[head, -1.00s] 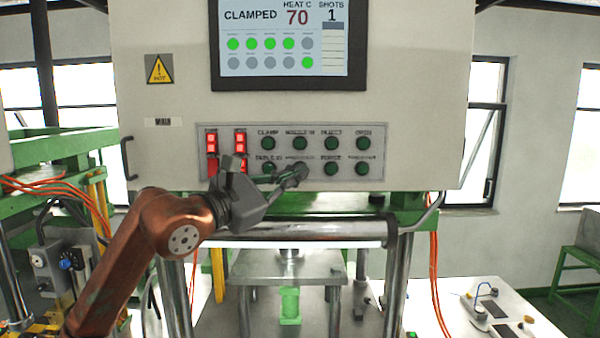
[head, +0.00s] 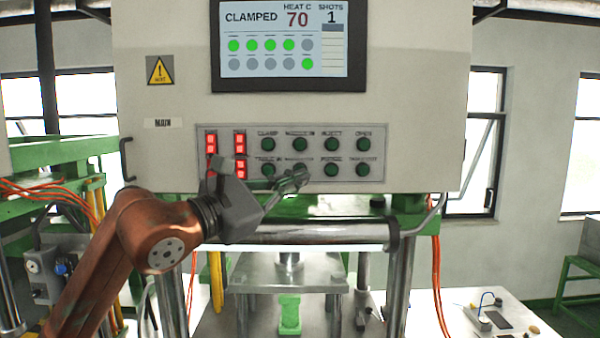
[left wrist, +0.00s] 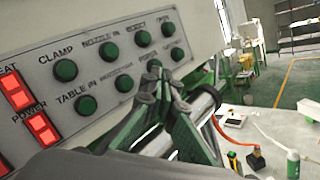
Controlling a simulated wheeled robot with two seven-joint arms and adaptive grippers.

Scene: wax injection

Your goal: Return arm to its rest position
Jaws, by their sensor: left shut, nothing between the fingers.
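My left arm comes in from the left in the head view, and its left gripper (head: 298,174) is in front of the lower button row of the control panel (head: 378,150). The gripper is shut and empty. In the left wrist view the closed fingers (left wrist: 165,88) show with the panel's green buttons behind and to the left. The fingers overlap part of the lower row, and I cannot tell the exact gap to the panel. The screen (head: 262,50) reads CLAMPED, heat 70 and shots 1. My right gripper is not in view.
A horizontal roller bar (head: 320,232) and steel posts stand below the panel. A green part (head: 289,312) stands under the press plate (head: 262,270). A white table (head: 450,305) with small items is at the right. A door handle (head: 126,158) sticks out at the left.

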